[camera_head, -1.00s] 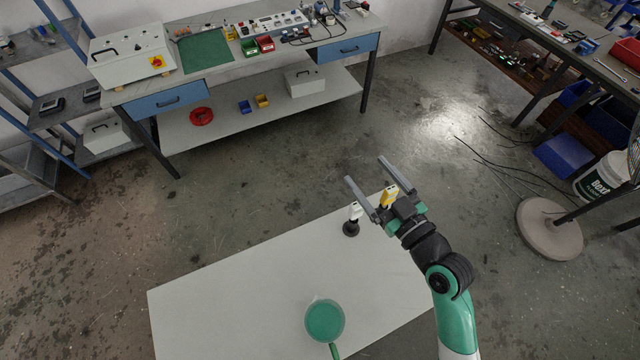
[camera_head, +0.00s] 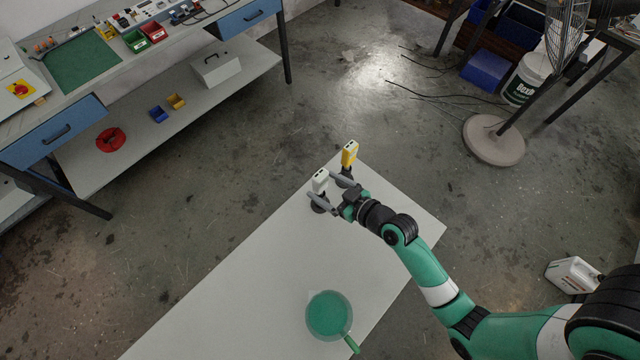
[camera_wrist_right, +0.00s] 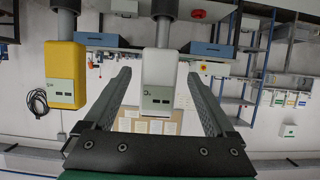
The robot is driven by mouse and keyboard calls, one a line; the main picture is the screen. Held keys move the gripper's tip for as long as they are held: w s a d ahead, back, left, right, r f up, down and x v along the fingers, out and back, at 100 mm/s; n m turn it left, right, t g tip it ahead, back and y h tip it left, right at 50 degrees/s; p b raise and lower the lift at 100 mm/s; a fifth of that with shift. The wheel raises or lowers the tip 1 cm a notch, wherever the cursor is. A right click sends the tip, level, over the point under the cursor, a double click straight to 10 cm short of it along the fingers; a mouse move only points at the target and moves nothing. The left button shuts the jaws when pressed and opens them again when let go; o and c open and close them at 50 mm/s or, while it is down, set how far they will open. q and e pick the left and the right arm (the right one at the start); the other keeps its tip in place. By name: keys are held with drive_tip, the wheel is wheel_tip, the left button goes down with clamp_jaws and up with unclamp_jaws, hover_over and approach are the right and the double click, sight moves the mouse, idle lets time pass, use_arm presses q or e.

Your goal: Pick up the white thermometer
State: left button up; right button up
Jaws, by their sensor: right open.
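The white thermometer (camera_head: 320,181) stands upright on a dark round base near the far corner of the white table (camera_head: 270,270). My right gripper (camera_head: 334,190) is at it, open. In the right wrist view the white thermometer (camera_wrist_right: 159,62) hangs upside down in the picture, between the two spread fingers, with a gap on each side. A yellow thermometer-like device (camera_head: 350,153) stands just beyond, to the right; it also shows at the left of the wrist view (camera_wrist_right: 65,75), outside the fingers. My left gripper is out of view.
A round green object with a handle (camera_head: 329,313) lies at the near part of the white table. The table between it and the thermometers is clear. A workbench (camera_head: 190,108) stands at the back left and a fan's round base (camera_head: 494,140) on the floor at the right.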

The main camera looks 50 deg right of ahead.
drive_tip(key=b+x, duration=0.1)
drive_tip(key=x, duration=0.4)
drive_tip(key=shift+w+f, duration=0.15)
drive_tip(key=shift+w, duration=0.2)
clamp_jaws()
